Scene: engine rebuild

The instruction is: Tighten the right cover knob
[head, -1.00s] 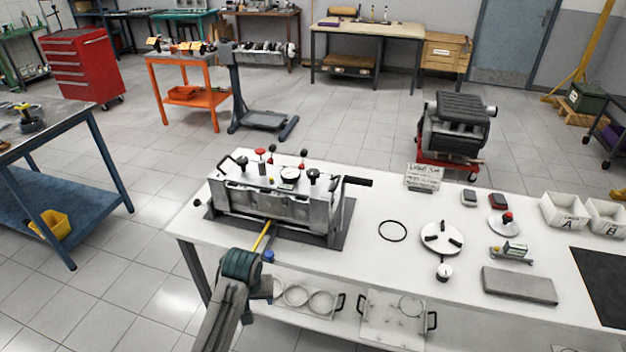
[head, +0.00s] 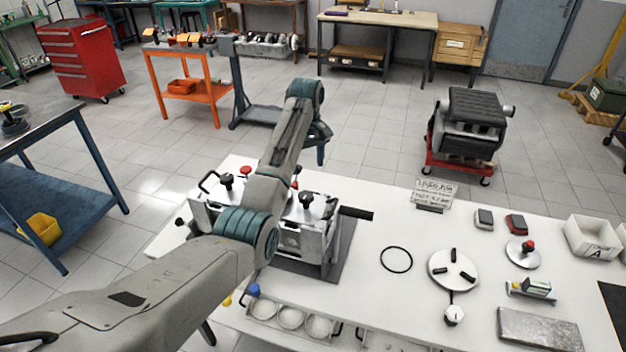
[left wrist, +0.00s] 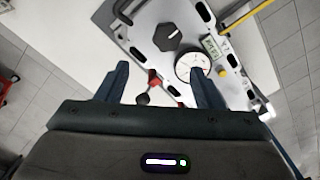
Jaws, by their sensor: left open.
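The cover fixture (head: 318,252) stands on the white table, partly hidden in the head view by my left arm. Its right cover knob (head: 306,199) is black; it appears to be the dark six-sided knob (left wrist: 168,37) in the left wrist view. The left knob (head: 227,182) stands at the fixture's other end. My left gripper (head: 321,155) is above the fixture's far side, pointing down. In the left wrist view its fingers (left wrist: 160,85) are apart and empty, with the knob beyond their tips. My right gripper is not in view.
A dial gauge (left wrist: 192,67) and a red-tipped lever (left wrist: 152,80) sit near the knob. A black handle bar (head: 356,213) sticks out at the fixture's right. A black ring (head: 396,259) and a round plate (head: 452,269) lie to the right on the table.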

